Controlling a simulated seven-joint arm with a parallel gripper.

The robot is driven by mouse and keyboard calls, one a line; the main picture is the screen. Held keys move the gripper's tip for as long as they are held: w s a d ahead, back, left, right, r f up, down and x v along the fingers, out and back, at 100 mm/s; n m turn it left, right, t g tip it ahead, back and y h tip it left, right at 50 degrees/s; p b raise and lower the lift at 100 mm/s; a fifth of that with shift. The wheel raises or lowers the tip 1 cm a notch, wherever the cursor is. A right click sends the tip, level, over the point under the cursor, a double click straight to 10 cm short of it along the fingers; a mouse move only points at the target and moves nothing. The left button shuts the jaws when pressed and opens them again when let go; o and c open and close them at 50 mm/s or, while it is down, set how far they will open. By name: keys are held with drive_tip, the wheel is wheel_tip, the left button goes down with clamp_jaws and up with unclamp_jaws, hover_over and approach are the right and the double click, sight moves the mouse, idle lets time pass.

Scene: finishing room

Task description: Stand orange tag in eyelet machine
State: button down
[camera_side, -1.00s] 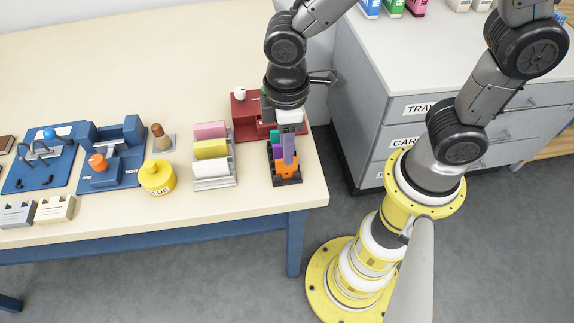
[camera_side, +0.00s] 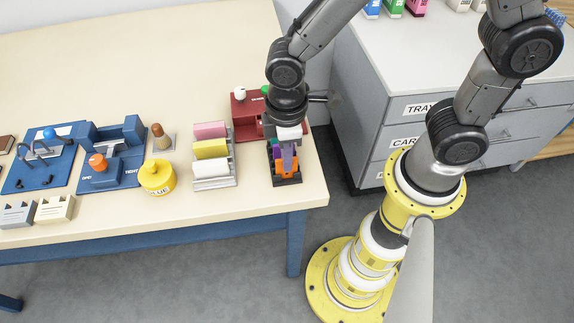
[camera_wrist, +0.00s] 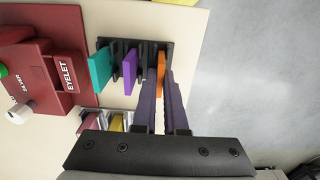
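The orange tag (camera_wrist: 161,73) stands in a dark slotted rack (camera_wrist: 103,42) at the table's right end. It also shows in the side view (camera_side: 285,170), partly hidden by my fingers. My gripper (camera_wrist: 161,80) is low over the rack, its two fingers on either side of the orange tag. A gap shows between the fingers; they do not look clamped on the tag. The dark red eyelet machine (camera_wrist: 66,72), labelled EYELET, stands beside the rack. In the side view the machine (camera_side: 240,104) is behind the rack, partly hidden by my wrist.
A purple tag (camera_wrist: 129,72) and a teal tag (camera_wrist: 100,70) stand in the same rack, close beside my fingers. A holder with pink, yellow and white pieces (camera_side: 211,149) is left of the rack. A glue pot (camera_side: 157,177) and blue fixtures (camera_side: 112,170) stand further left.

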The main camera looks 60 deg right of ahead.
drive_tip(key=shift+r, duration=3.75)
drive_tip(key=shift+w+a+r+n, duration=0.1)
drive_tip(key=shift+w+r+n, duration=0.15)
drive_tip(key=shift+n, duration=0.25)
drive_tip(key=w+d+f+m, duration=0.1)
drive_tip(key=w+d, duration=0.9)
drive_tip(key=w, duration=0.2)
drive_tip(key=shift+s+a+f, duration=0.1)
drive_tip(key=shift+f, duration=1.3)
drive_tip(key=shift+s+f, duration=0.1)
drive_tip(key=shift+f, duration=1.25)
drive_tip(key=shift+f, duration=0.6)
